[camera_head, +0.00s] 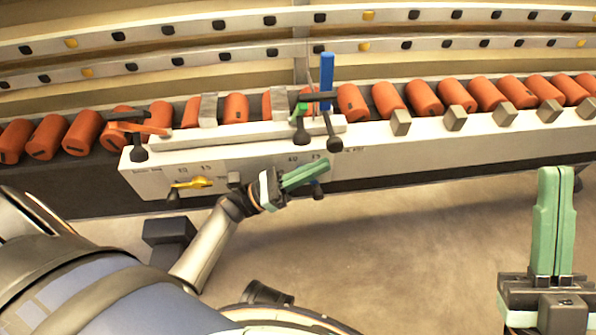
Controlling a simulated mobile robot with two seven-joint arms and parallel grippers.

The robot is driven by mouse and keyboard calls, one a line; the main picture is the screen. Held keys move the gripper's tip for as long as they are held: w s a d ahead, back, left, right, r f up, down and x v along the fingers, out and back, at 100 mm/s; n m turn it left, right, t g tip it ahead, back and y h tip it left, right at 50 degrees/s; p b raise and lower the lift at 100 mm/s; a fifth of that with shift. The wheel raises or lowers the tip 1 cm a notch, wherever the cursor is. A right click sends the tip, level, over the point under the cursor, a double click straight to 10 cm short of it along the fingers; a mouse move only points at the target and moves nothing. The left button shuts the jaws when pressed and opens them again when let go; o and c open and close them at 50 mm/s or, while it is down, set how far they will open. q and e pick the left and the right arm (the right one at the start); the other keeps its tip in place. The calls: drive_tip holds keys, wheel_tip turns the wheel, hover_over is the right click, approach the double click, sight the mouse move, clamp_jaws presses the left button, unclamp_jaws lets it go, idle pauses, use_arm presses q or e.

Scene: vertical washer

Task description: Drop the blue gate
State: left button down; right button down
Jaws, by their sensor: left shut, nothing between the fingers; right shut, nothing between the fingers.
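The blue gate (326,78) stands upright as a narrow blue bar at the washer's line of orange cylinders, between two of them. A dark lever with a round knob (334,144) hangs just below it; I cannot tell how the two are joined. My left gripper (322,165) is shut and empty, its green fingers pointing right in front of the white housing, below the gate and close to the knob. I cannot tell whether it touches the housing. My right gripper (556,173) is shut and empty at the lower right, fingers pointing up, well away from the gate.
Several orange cylinders (387,100) line the conveyor. A green lever (299,115) stands beside the blue gate. An orange lever (143,129) and a yellow handle (192,184) sit on the white housing (235,159) further left. The floor (420,250) between my grippers is clear.

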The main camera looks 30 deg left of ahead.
sight(329, 152)
use_arm(q)
drive_tip(key=shift+w+d+r, duration=0.1)
drive_tip(key=shift+w+r, duration=0.05)
drive_tip(key=shift+r, duration=0.35)
drive_tip(key=shift+w+d+r, duration=0.1)
drive_tip(key=shift+r, duration=0.4)
use_arm(e)
drive_tip(key=shift+r, duration=0.2)
drive_tip(key=shift+r, duration=0.1)
